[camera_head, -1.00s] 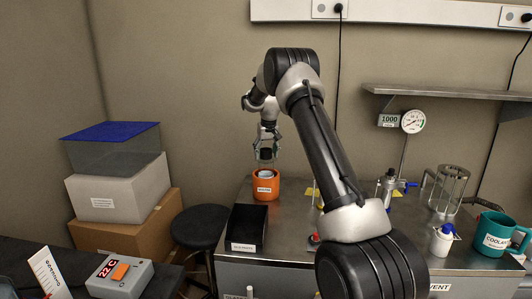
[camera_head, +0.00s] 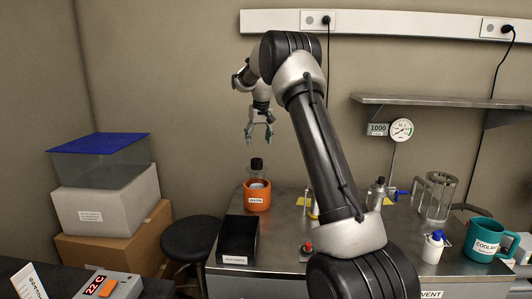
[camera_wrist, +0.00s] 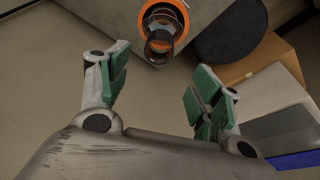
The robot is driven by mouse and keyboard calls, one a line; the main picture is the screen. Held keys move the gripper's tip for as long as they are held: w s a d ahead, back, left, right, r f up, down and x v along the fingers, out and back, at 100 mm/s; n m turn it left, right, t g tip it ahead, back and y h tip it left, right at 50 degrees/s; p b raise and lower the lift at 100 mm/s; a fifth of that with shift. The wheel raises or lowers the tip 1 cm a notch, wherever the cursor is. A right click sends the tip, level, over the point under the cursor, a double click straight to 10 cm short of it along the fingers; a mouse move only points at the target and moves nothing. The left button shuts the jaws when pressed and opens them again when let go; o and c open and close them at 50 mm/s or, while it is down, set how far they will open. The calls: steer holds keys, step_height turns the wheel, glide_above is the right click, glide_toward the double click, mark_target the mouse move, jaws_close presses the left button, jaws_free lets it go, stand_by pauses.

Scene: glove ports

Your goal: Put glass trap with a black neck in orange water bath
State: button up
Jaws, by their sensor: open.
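The orange water bath (camera_head: 257,203) stands on the left back part of the steel bench, with a white label on its front. The glass trap with a black neck (camera_head: 257,164) stands in it, its dark neck rising above the rim. In the wrist view the orange bath (camera_wrist: 184,38) is at the top, with the trap (camera_wrist: 160,42) inside its ring. The trap looks roughly upright; its lower part is hidden by the bath wall. My gripper (camera_head: 260,137) is open and empty, above the trap and apart from it. Its green-padded fingers (camera_wrist: 160,88) are spread wide.
A black bin (camera_head: 238,240) sits in front of the bath. A stool (camera_head: 190,247) and stacked boxes (camera_head: 104,212) are to the left. A metal bottle (camera_head: 377,192), a glass vessel (camera_head: 437,197) and a teal coolant jug (camera_head: 485,240) stand to the right. A shelf (camera_head: 440,102) is on the wall.

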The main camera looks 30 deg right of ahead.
steer(key=s+a+r, duration=0.3)
steer(key=s+r, duration=0.1)
steer(key=s, duration=0.3)
steer(key=s+a+r+n, duration=0.15)
steer(key=s+r, duration=0.25)
steer(key=s, duration=0.4)
steer(key=s+a+r+m, duration=0.1)
steer(key=s+a+r, duration=0.3)
steer(key=s, duration=0.3)
steer(key=s+a+f, duration=0.1)
steer(key=s+f, duration=0.1)
steer(key=s, duration=0.7)
steer(key=s+a+f+n, duration=0.1)
steer(key=s+f, duration=0.2)
steer(key=s, duration=0.6)
steer(key=s+a+f+t, duration=0.1)
steer(key=s+a+f, duration=0.1)
steer(key=s, duration=0.7)
steer(key=shift+f+n+y, duration=0.3)
steer(key=shift+n, duration=0.05)
steer(key=shift+s+a, duration=0.1)
steer(key=shift+s, duration=0.1)
